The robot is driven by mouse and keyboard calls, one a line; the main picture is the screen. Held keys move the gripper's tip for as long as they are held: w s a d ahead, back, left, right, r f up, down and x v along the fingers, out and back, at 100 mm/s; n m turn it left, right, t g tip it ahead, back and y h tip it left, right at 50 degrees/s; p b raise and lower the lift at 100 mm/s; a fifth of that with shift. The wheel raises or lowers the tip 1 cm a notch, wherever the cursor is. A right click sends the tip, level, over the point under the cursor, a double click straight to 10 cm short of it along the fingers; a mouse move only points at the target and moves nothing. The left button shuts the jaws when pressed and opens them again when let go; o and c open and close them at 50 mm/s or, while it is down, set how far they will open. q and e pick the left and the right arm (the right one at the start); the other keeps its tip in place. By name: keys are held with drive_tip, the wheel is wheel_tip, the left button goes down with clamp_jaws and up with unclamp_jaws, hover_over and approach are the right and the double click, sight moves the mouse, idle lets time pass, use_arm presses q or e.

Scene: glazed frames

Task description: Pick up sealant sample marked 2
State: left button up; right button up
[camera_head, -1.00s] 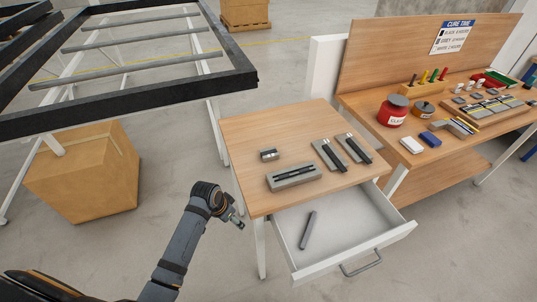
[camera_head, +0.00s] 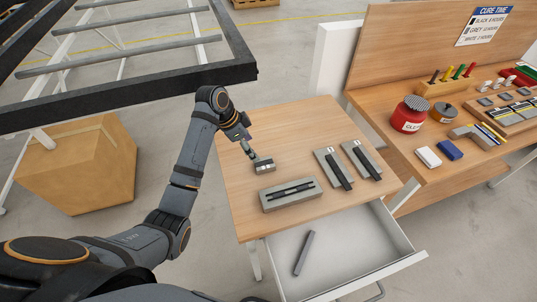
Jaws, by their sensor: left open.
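My left gripper (camera_head: 250,152) is open over the left part of the small wooden table, its tips just above a small grey block (camera_head: 265,167); I cannot tell whether they touch it. In front of that lies a longer grey block (camera_head: 291,203) with a black strip along its top. To the right lie two grey plates with black bars, one nearer the middle (camera_head: 326,157) and one nearer the right edge (camera_head: 354,149). No number is readable on any of these pieces, so I cannot tell which is sample 2. My right gripper is not in view.
The table's drawer (camera_head: 339,262) is open, with a grey bar (camera_head: 304,252) inside. A workbench (camera_head: 415,152) on the right holds a red can (camera_head: 409,115) and several small items. A black frame (camera_head: 130,108) stands at left above a cardboard box (camera_head: 80,168).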

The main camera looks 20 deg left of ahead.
use_arm(q)
drive_tip(key=p, duration=0.1)
hover_over(263, 163)
drive_tip(key=s+a, duration=0.2)
wheel_tip(263, 163, down, 4)
drive_tip(key=shift+d+f, duration=0.1)
drive_tip(key=shift+w+f, duration=0.2)
drive_tip(key=shift+w, duration=0.05)
drive_tip(key=shift+w+d+f+p, duration=0.25)
drive_tip(key=shift+d+f+p, duration=0.05)
drive_tip(key=shift+f+p, duration=0.3)
drive_tip(key=x, duration=0.2)
drive_tip(key=shift+d+f+p, duration=0.15)
drive_tip(key=shift+f+p, duration=0.15)
drive_tip(key=shift+p, duration=0.1)
drive_tip(key=shift+w+d+f, duration=0.1)
drive_tip(key=shift+f, duration=0.2)
drive_tip(key=shift+w+f, duration=0.1)
drive_tip(key=shift+f, duration=0.1)
drive_tip(key=c, duration=1.3)
drive_tip(key=shift+c, duration=0.2)
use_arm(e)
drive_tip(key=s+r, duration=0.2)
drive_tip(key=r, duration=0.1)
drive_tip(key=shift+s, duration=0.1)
